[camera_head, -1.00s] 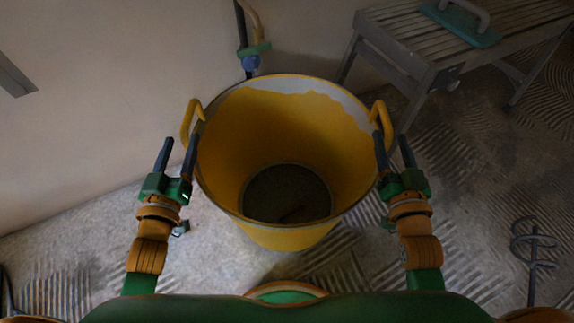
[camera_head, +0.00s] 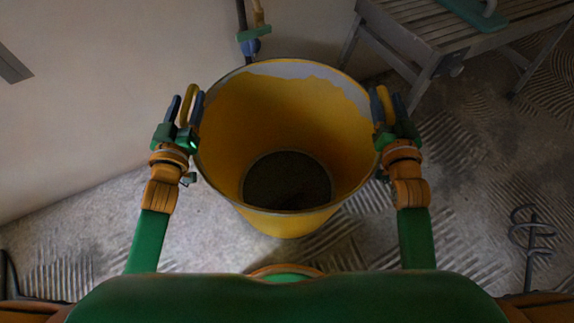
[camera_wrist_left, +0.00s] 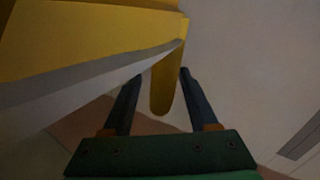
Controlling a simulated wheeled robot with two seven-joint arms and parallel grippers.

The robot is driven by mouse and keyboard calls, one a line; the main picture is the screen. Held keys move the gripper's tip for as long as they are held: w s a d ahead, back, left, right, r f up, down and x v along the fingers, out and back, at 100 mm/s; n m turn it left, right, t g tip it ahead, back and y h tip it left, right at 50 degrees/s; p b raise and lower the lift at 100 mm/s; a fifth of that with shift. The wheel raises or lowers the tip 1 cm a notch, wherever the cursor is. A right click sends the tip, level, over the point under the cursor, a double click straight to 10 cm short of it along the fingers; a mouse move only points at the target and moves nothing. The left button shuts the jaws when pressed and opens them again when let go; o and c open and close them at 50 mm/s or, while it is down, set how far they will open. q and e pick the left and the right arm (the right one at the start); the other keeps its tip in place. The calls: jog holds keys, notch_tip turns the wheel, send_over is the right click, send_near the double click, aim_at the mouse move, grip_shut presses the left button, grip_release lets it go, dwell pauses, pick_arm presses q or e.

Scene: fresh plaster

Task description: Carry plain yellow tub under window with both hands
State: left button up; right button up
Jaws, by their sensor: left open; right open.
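The yellow tub (camera_head: 290,130) stands in front of me on the floor, with pale residue around its inner rim and a dark bottom. My left gripper (camera_head: 185,105) is open, with its fingers on either side of the tub's left handle (camera_head: 189,98). In the left wrist view that handle (camera_wrist_left: 163,88) hangs between the two open fingers (camera_wrist_left: 155,90), apart from both. My right gripper (camera_head: 387,105) is open at the tub's right handle (camera_head: 386,100), with a finger on each side of it.
A slatted bench (camera_head: 440,30) with a teal trowel (camera_head: 474,14) stands at the back right. A wall (camera_head: 90,110) runs along the left. Tools (camera_head: 248,35) lean behind the tub. A metal mixer paddle (camera_head: 531,240) is at the right. No window shows.

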pick_arm(q)
grip_shut()
pick_arm(e)
grip_shut()
dwell(1.2)
